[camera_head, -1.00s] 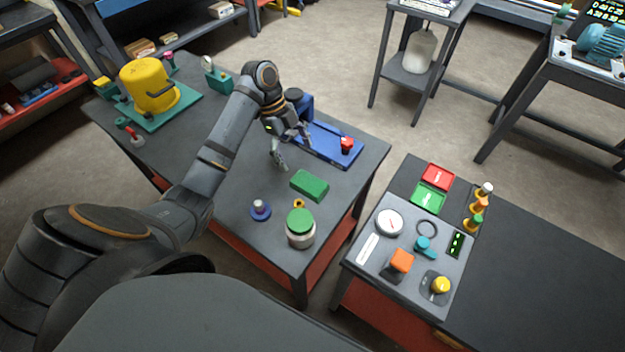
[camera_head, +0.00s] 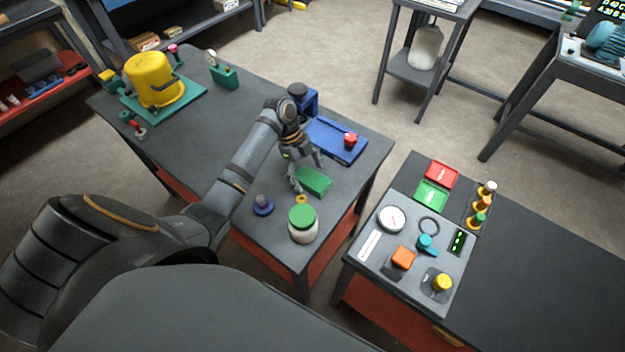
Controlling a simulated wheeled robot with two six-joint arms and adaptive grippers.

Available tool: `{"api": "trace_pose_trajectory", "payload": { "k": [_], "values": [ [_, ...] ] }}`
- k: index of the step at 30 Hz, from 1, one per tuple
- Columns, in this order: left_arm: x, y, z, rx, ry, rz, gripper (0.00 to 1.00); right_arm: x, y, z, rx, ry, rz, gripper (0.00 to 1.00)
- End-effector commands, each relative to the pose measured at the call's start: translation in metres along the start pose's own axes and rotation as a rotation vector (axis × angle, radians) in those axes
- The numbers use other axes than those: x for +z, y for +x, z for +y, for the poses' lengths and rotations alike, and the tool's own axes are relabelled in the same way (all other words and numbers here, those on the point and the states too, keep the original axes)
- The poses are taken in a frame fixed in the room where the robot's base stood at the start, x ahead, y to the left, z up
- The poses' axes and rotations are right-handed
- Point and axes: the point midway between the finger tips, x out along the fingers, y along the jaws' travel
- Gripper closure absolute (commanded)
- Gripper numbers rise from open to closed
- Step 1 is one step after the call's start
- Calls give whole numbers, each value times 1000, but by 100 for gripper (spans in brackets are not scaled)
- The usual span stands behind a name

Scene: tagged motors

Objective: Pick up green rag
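The green rag (camera_head: 315,181) is a flat green block-like piece lying on the dark table (camera_head: 222,100). It lies between the blue tray and the green-lidded jar. My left gripper (camera_head: 308,175) is over the rag's left end, with its fingers apart and pointing down. One finger is at the rag's left side and the other shows above its far edge. I cannot tell whether the fingers touch the rag. My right gripper is not in view.
Near the rag stand a green-lidded jar (camera_head: 302,224), a purple knobbed piece (camera_head: 263,205), a small yellow ring (camera_head: 301,199) and a blue tray (camera_head: 337,141) with a red part. A yellow motor (camera_head: 152,82) stands far left. A second table (camera_head: 540,245) is at right.

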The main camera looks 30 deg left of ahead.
Motion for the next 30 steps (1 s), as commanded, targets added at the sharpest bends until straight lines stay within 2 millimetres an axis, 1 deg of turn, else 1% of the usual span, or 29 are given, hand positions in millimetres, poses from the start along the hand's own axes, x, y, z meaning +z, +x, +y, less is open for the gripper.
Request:
{"api": "trace_pose_trajectory", "payload": {
  "k": [1, 12, 13, 20, 23, 26, 28, 30],
  "values": [
    [0, 0, 0, 0, 0, 0, 18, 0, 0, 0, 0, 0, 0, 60],
    [0, 0, 0, 0, 0, 0, 68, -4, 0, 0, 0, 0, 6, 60],
    [0, 0, 0, 0, 0, 0, 71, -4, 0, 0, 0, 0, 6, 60],
    [0, -1, 0, -1, 0, 0, 71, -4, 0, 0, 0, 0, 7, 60],
    [-2, -6, -1, -3, 0, 0, 71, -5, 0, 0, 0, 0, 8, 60],
    [-6, -16, -1, -3, 2, 0, 71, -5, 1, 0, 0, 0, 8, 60],
    [-11, -29, -1, -3, 2, -3, 71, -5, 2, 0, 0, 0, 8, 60],
    [-20, -40, 11, -3, 3, -4, 71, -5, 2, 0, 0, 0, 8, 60]
  ]
}}
